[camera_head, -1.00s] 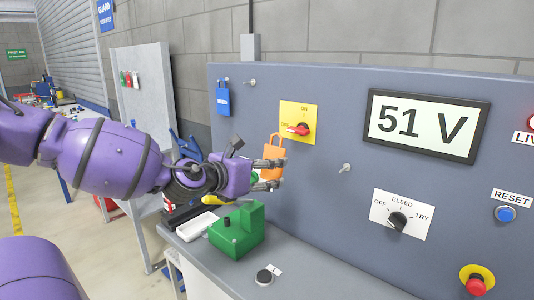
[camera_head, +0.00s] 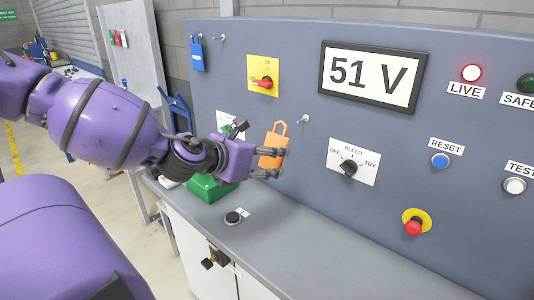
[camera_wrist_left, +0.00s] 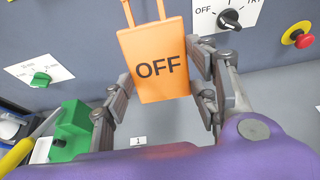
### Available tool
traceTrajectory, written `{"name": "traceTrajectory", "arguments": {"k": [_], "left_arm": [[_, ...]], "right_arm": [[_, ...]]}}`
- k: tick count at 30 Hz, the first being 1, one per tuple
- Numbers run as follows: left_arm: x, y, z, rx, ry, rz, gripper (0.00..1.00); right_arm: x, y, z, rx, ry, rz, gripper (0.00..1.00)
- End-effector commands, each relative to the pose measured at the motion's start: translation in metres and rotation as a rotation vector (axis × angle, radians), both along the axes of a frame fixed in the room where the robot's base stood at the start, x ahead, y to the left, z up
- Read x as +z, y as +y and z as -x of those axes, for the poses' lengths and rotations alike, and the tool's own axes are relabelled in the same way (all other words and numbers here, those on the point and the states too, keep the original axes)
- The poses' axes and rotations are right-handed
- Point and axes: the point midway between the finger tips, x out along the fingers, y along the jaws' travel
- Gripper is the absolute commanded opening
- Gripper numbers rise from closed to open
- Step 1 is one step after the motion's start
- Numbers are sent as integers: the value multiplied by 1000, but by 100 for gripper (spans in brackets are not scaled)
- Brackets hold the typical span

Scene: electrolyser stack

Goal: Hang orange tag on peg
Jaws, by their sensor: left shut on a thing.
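The orange tag (camera_head: 272,149) is held upright in my left gripper (camera_head: 270,163), in front of the grey panel. In the left wrist view the tag (camera_wrist_left: 158,62) reads OFF and sits between the fingers of the left gripper (camera_wrist_left: 160,88), its loop at the top. A bare metal peg (camera_head: 303,119) sticks out of the panel, up and to the right of the tag. Another peg (camera_head: 219,37) is higher up, beside a blue tag (camera_head: 197,55) that hangs at the panel's upper left. The tag is apart from both pegs. My right gripper is out of view.
The panel carries a yellow switch plate (camera_head: 263,76), a 51 V display (camera_head: 374,76), a bleed knob (camera_head: 348,167) and a red stop button (camera_head: 413,226). A green block (camera_head: 208,188) stands on the grey bench (camera_head: 290,245), which is mostly clear to the right.

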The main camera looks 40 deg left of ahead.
Motion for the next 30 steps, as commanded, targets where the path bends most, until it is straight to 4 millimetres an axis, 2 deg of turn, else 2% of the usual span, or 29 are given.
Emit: {"name": "traceTrajectory", "arguments": {"k": [14, 30], "left_arm": [[-5, -1, -21, 2, 11, 3, 33], [-10, -4, -54, 1, 13, -1, 33]], "right_arm": [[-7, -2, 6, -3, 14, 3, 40], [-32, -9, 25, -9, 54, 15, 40]]}}
